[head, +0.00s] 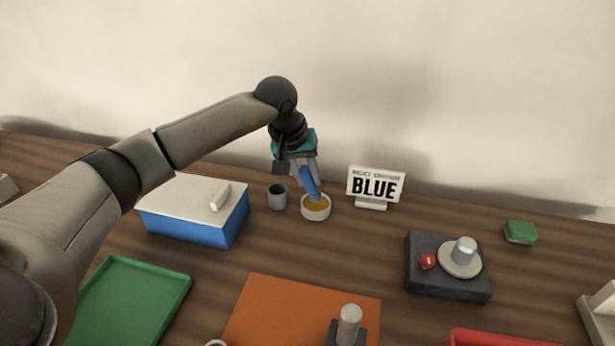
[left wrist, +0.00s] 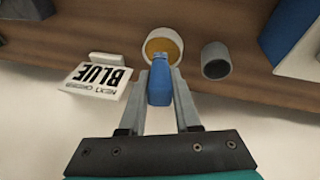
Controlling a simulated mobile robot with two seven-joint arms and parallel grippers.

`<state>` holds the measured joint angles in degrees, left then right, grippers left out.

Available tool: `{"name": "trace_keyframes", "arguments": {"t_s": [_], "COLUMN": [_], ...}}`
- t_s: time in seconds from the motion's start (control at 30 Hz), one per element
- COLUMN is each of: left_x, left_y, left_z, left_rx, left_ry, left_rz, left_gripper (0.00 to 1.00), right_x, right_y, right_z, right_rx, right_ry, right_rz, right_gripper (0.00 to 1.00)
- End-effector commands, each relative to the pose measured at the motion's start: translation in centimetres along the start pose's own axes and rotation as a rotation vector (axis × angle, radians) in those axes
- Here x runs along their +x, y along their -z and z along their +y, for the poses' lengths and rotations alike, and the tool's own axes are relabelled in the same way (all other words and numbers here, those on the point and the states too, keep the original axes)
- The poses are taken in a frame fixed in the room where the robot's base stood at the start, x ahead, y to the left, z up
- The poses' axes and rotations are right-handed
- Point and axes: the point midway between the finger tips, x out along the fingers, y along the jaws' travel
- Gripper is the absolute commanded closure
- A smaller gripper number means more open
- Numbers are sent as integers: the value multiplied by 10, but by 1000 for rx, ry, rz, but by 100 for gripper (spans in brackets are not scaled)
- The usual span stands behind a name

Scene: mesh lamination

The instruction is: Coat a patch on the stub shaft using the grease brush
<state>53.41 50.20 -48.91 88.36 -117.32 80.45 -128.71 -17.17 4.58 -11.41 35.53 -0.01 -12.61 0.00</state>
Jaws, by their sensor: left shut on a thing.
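My left gripper (head: 306,180) is shut on the grease brush, whose blue handle (head: 313,187) points down at a small white bowl (head: 316,214) of amber grease. The brush's lower end overlaps the bowl; its bristles are hidden, so I cannot tell whether they touch the grease. In the left wrist view the blue handle (left wrist: 159,88) sits between the fingers, with the bowl (left wrist: 148,37) just beyond. A grey upright cylinder (head: 349,325) on a dark block at the front edge of the orange mat looks like the stub shaft. My right gripper is out of view.
A grey cup (head: 277,197) stands left of the bowl, beside a blue box with a white lid (head: 180,192). A "BLUE" sign (head: 375,187) is to the right. A dark unit (head: 447,282) with red button, green tray (head: 130,300) and orange mat (head: 290,305) lie nearer.

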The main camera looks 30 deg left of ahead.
Motion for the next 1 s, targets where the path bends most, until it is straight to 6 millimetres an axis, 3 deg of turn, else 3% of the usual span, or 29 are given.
{"name": "trace_keyframes", "arguments": {"t_s": [0.57, 1.0], "left_x": [-47, -49], "left_y": [14, 14], "left_z": [11, 11], "left_rx": [1, 0], "left_ry": [-2, -2], "left_rz": [4, 3], "left_gripper": [100, 100], "right_x": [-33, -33], "right_y": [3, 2], "right_z": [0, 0], "right_rx": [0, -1], "right_ry": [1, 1], "right_rz": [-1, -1], "right_gripper": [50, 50]}}
